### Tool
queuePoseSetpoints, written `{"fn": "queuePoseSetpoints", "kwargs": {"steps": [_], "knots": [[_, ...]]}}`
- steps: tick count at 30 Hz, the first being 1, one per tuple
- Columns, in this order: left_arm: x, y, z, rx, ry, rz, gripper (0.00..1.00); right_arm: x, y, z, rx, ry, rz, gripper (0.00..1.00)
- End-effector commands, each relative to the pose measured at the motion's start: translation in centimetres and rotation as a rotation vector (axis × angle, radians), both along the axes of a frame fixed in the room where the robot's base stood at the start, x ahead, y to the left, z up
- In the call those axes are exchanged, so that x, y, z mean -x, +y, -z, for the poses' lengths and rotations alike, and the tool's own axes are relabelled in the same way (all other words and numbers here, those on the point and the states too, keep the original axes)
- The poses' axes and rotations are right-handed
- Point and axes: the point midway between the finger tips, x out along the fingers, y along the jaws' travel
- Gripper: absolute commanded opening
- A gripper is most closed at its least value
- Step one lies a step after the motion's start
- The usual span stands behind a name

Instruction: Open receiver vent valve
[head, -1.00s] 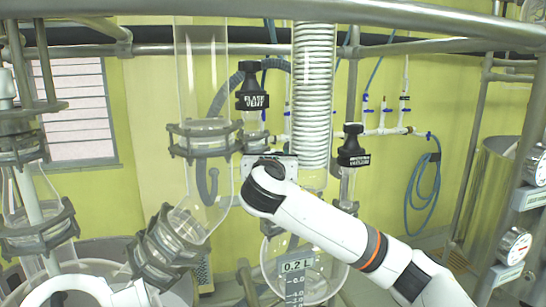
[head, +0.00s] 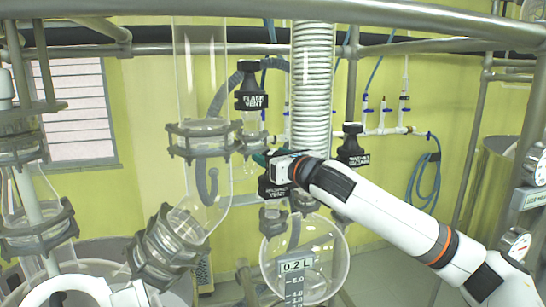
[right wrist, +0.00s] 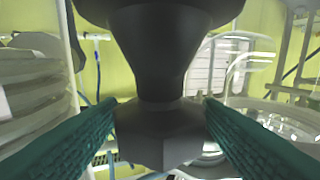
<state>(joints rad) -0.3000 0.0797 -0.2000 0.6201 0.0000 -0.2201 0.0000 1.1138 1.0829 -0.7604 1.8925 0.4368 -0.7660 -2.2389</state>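The wrist covers part of the handle in the head view. My left gripper is not in view.
The flash vent valve (head: 252,90) is above left, and the receiver vacuum valve (head: 352,148) stands just behind my right arm. The coil column (head: 313,100), glass column (head: 202,80) and round receiver flask (head: 325,258) crowd the space. A metal rail (head: 440,20) crosses the top.

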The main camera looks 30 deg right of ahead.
Motion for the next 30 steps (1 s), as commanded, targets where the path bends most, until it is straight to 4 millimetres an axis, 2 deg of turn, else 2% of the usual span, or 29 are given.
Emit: {"fn": "queuePoseSetpoints", "kwargs": {"steps": [11, 30], "knots": [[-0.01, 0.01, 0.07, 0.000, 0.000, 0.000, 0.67, -0.03, 0.25, 0.08, 0.002, 0.002, 0.049, 0.60], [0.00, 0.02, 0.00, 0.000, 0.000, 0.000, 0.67, -0.06, 0.15, -0.11, -0.001, -0.002, 0.706, 0.60]]}}
